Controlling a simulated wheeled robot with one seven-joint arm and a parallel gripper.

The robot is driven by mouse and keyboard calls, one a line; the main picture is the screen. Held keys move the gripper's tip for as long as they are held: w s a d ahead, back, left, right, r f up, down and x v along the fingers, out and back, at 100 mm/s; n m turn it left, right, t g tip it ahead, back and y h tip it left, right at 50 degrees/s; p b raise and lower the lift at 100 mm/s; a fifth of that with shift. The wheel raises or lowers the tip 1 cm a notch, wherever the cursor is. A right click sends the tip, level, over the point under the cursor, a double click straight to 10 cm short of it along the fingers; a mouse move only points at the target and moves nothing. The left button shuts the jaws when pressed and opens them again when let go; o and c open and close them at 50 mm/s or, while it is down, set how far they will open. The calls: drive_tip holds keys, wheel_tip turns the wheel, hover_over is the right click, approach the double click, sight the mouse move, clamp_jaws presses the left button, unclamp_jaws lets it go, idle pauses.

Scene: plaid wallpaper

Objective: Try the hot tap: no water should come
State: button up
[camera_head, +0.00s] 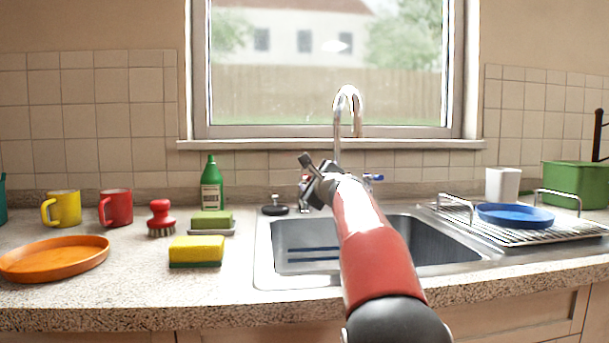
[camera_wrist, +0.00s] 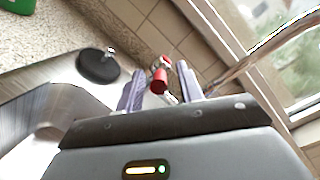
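The hot tap handle (camera_wrist: 160,82), with a red end and a chrome body, is between the two fingers of my gripper (camera_wrist: 161,72) in the wrist view. The fingers stand apart on either side of it, and I see gaps. In the head view my gripper (camera_head: 312,177) is at the back left of the sink, largely covering the hot tap (camera_head: 304,178). The chrome spout (camera_head: 347,100) arches up behind my arm, and no water shows at its mouth. The blue-ended cold tap (camera_head: 374,177) is to the right. The sink basin (camera_head: 305,233) is partly hidden by my arm.
A black plug (camera_head: 275,209) lies at the sink's left rim, near a green bottle (camera_head: 211,187) and sponges (camera_head: 197,251). Mugs, a brush and an orange plate (camera_head: 55,258) are left. A dish rack (camera_head: 520,236) with a blue plate (camera_head: 515,215) is right.

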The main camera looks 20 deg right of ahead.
drive_tip(key=shift+w+p, duration=0.45)
drive_tip(key=shift+w, duration=1.05)
drive_tip(key=shift+c, duration=0.5)
clamp_jaws()
